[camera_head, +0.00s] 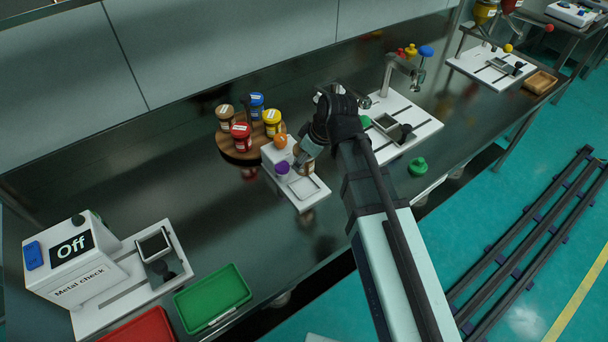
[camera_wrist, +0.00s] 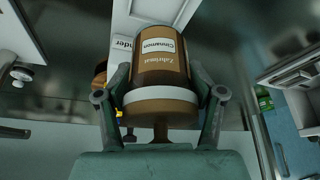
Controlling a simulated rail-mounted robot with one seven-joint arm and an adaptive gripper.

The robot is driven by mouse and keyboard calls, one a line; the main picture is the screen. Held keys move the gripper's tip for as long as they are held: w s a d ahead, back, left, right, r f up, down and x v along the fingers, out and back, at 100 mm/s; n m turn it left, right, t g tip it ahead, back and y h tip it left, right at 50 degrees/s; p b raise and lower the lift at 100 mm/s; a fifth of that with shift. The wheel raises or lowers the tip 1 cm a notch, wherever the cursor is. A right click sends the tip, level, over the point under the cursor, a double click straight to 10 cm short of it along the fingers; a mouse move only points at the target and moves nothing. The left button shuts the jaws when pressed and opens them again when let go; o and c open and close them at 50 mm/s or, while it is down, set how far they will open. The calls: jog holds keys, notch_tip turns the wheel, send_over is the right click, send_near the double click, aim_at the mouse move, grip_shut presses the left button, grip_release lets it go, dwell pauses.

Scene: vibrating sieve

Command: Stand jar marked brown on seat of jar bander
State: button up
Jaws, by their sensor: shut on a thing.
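My gripper (camera_wrist: 160,88) is shut on a brown jar (camera_wrist: 160,62), with one finger on each side of it. The jar has a white label reading "Cinnamon" and a white band. In the head view my gripper (camera_head: 304,158) is at the right side of the white jar bander (camera_head: 284,153), close to its seat (camera_head: 304,188), and hides most of the held jar. The bander carries an orange knob and a purple knob. Part of its lettering, "nder", shows behind the jar in the wrist view (camera_wrist: 122,46). I cannot tell whether the jar touches the seat.
A round wooden stand (camera_head: 240,153) left of the bander holds several jars with tan, blue, yellow and red lids. A white-based device (camera_head: 412,112) stands to the right. The metal check machine (camera_head: 75,262) and green tray (camera_head: 212,297) are at lower left. Bare bench lies between.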

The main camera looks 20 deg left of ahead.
aim_at(313, 165)
jog(key=shift+f+p, duration=0.3)
jog(key=shift+f, duration=3.6)
jog(key=shift+f, duration=0.15)
jog(key=o, duration=1.2)
jog(key=shift+r, duration=0.25)
jog(key=b+v, duration=0.1)
jog(key=v, duration=1)
jog(key=shift+s+d+r, duration=0.15)
jog(key=shift+d+r, duration=0.1)
jog(key=shift+r, duration=0.1)
